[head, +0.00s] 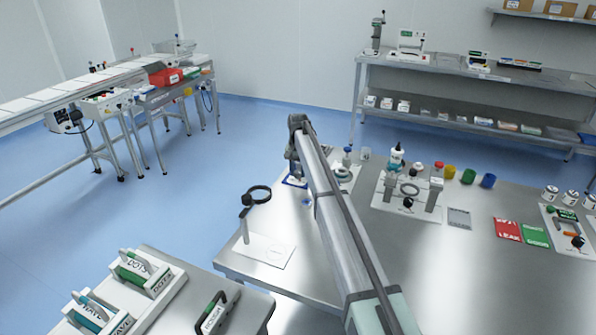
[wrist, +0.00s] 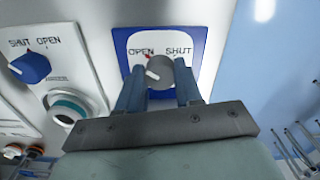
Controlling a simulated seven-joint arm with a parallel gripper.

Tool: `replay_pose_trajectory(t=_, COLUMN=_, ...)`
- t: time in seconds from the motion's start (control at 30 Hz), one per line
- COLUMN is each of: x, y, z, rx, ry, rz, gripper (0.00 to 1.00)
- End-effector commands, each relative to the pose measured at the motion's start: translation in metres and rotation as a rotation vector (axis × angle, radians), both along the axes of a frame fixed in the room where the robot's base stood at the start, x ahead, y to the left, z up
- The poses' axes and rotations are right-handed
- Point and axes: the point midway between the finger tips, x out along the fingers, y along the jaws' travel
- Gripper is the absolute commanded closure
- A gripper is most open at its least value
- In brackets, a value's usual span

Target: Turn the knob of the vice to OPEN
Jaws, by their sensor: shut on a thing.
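A round grey knob (wrist: 160,71) sits on a white plate with a blue border (wrist: 193,33), marked OPEN on the left and SHUT on the right. A pale mark on the knob faces left, and a small red mark is on the plate by OPEN. My gripper (wrist: 160,82) is shut on this knob, with one blue finger on each side. In the head view, my gripper (head: 294,168) is at the table's far left edge, over the blue-bordered plate (head: 290,181). My arm hides much of that spot. I cannot tell which part is the vice.
A blue knob (wrist: 31,68) with SHUT and OPEN marks is on a white panel to the left, with a white-and-teal ring (wrist: 68,108) beside it. In the head view, a stand with a black ring (head: 256,194) is near.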

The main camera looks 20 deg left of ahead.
Motion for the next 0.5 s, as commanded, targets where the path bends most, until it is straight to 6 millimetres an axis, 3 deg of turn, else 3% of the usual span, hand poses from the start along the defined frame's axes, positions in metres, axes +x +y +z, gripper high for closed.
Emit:
replay_pose_trajectory(t=0.2, x=0.0000, y=-0.0001, z=0.0002, rx=0.000, ry=0.000, rz=0.104, gripper=0.96)
replay_pose_trajectory(t=0.5, x=0.0000, y=-0.0001, z=0.0003, rx=0.000, ry=0.000, rz=0.115, gripper=0.95)
